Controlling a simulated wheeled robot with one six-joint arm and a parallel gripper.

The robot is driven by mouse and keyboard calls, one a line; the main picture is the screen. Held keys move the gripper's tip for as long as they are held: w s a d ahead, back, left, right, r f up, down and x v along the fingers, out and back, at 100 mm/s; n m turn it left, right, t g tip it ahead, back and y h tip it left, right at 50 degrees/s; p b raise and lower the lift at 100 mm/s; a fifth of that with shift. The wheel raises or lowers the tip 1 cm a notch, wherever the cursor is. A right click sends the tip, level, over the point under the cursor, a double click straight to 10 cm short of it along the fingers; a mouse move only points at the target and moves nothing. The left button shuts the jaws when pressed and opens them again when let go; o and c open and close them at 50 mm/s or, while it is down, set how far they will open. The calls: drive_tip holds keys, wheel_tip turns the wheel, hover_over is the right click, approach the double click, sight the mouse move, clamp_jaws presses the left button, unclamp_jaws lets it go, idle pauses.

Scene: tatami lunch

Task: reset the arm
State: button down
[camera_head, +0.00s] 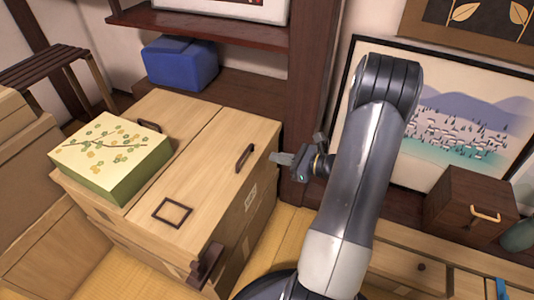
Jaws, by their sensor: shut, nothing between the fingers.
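My arm rises from the bottom of the head view, right of centre, and bends over at the top. My gripper (283,159) shows left of the arm, pointing left. It is shut and empty. In the picture it lies just right of the upper right corner of a light wooden chest (205,178). I cannot tell whether there is much gap between them. Part of the wrist is hidden behind the arm.
A green and cream floral box (112,150) sits on the chest's left side. A blue box (180,63) stands on a dark shelf behind. A landscape picture (470,130) leans right of the arm, with a small dark wooden box (468,203) before it.

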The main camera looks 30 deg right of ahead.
drive_tip(key=p+v, duration=0.1)
drive_tip(key=v, duration=0.5)
drive_tip(key=b, duration=0.2)
approach(247, 152)
drive_tip(key=x, duration=0.3)
drive_tip(key=shift+b+x, duration=0.4)
drive_tip(key=shift+x, duration=1.3)
